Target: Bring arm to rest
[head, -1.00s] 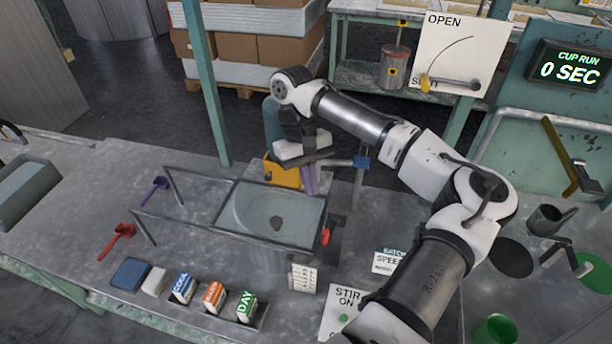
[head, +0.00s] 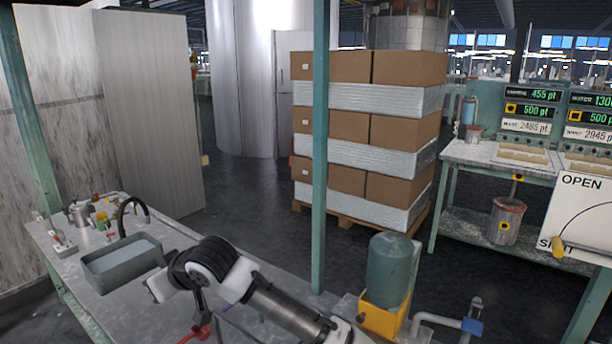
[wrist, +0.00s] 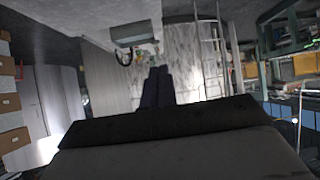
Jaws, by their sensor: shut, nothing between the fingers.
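My gripper (wrist: 158,72) shows in the wrist view as two dark fingers lying close together, shut with nothing between them. Beyond them are a grey basin and a pale streaked wall. In the head view my arm reaches in from the bottom edge, over the workbench (head: 185,240). Its dark, rounded joint is just right of the grey basin (head: 122,268). The fingertips cannot be made out clearly in the head view.
A yellow-based green tank (head: 388,270) stands right of my arm, near a pipe with a blue handle. A teal post (head: 320,150) rises behind the bench. A red tool (head: 196,333) lies below my arm. Stacked boxes (head: 365,130) stand beyond open floor.

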